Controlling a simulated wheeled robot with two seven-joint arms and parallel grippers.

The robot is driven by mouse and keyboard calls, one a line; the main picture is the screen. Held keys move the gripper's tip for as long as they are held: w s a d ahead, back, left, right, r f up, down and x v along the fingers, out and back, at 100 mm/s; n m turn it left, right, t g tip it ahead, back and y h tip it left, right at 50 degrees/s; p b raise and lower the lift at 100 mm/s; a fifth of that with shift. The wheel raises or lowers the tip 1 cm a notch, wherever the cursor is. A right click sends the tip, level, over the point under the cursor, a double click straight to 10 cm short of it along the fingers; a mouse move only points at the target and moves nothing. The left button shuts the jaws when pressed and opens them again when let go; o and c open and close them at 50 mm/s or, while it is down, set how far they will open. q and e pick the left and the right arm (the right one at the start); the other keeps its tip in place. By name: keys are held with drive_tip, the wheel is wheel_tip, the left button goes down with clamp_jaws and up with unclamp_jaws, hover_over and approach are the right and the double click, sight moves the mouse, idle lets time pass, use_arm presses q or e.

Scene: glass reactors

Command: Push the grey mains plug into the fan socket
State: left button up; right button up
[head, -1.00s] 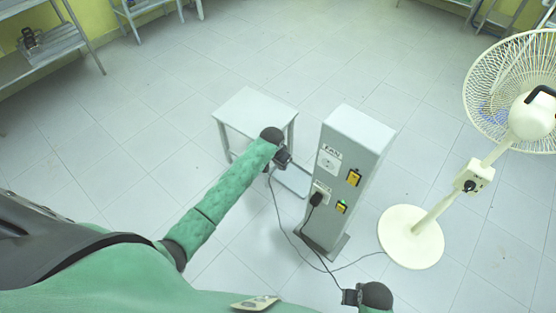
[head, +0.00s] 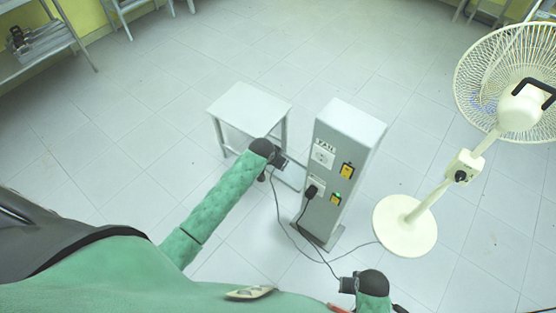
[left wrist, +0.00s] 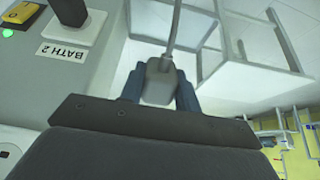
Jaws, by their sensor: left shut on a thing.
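The grey mains plug (left wrist: 160,80) is between the fingers of my left gripper (left wrist: 158,88) in the left wrist view, with its cord trailing away. In the head view my left gripper (head: 279,161) is just left of the grey socket column; the plug is too small to make out there. The fan socket (head: 323,154) is a white round outlet under the FAN label, with nothing in it. Part of a white socket plate (left wrist: 14,145) shows at lower left in the wrist view. My right gripper (head: 349,285) is low, in front of the column; its jaws are unclear.
A black plug (head: 311,190) sits in the column's lower socket, by a green-lit switch (head: 336,198). A yellow switch (head: 347,170) is beside the fan socket. A small white table (head: 248,107) stands behind left; a cream fan (head: 405,225) stands right. Cords hang in front.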

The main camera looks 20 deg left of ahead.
use_arm(q)
drive_tip(key=s+d+r+t+h+b, duration=0.1)
drive_tip(key=s+d+r+t, duration=0.4)
drive_tip(key=shift+s+d+h+b, duration=0.15)
drive_tip(key=shift+d+h+b, duration=0.15)
drive_tip(key=shift+d+h, duration=0.1)
idle(1.0)
drive_tip(key=s+d+r+t+h+b, duration=0.2)
drive_tip(key=s+d+r+t+b, duration=0.2)
drive_tip(key=d+t+b, duration=0.1)
drive_tip(key=shift+s+d+r+t+b, duration=0.2)
drive_tip(key=shift+d+r+t+b, duration=0.15)
drive_tip(key=shift+b, duration=0.35)
idle(0.6)
drive_tip(key=shift+d, duration=0.1)
